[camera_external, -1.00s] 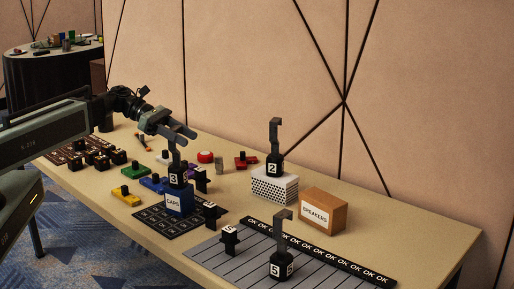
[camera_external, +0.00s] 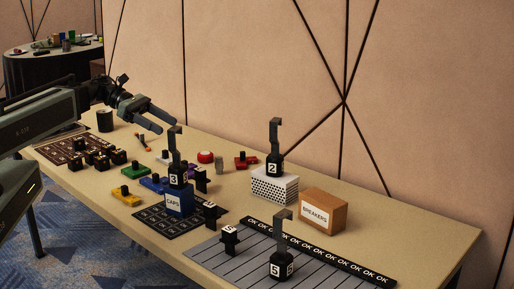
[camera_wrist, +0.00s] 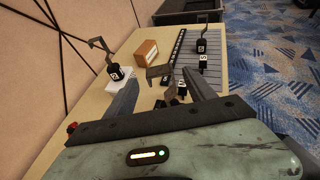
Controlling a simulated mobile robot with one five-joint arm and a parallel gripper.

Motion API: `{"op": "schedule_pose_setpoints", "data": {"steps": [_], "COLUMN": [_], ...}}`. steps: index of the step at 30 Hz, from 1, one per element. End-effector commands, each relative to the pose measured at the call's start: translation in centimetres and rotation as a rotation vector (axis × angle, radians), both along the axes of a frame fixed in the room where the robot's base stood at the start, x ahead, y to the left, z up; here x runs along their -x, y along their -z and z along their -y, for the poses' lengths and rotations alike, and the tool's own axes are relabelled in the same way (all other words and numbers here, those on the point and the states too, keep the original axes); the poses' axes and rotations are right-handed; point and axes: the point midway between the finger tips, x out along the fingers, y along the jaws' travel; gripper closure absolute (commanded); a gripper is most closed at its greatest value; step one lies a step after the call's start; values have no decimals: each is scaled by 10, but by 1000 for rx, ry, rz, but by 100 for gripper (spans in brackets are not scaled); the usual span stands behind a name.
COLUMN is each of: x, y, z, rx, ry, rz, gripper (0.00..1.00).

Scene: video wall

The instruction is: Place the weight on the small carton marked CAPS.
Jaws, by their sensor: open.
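A black weight marked 3 (camera_external: 178,177) with a tall hooked handle stands upright on the small blue carton marked CAPS (camera_external: 180,202). My gripper (camera_external: 165,122) is open and empty, up and to the left of the weight's hook, apart from it in the external view. In the wrist view, the open fingers of my gripper (camera_wrist: 157,95) frame a hooked handle (camera_wrist: 156,73); the weight's body below it is mostly hidden. Another weight, marked 2 (camera_external: 274,168), stands on a white perforated box (camera_external: 274,187). A weight marked 5 (camera_external: 281,268) stands on the grey striped mat (camera_external: 205,262).
A brown carton marked BREAKERS (camera_external: 323,212) stands right of the white box. Coloured blocks with knobs, such as a yellow one (camera_external: 126,200), and a red button (camera_external: 205,156) lie around the carton. The table's right end (camera_external: 420,240) is clear.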

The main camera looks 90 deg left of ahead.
Motion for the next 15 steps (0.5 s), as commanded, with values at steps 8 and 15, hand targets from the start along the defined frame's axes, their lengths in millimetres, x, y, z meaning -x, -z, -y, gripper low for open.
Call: {"op": "schedule_pose_setpoints", "data": {"steps": [8, 15], "x": [34, 36], "y": [-16, -16], "z": [-14, -15], "rx": [0, -1], "ry": [0, 1], "rz": [0, 0], "gripper": [36, 36]}}
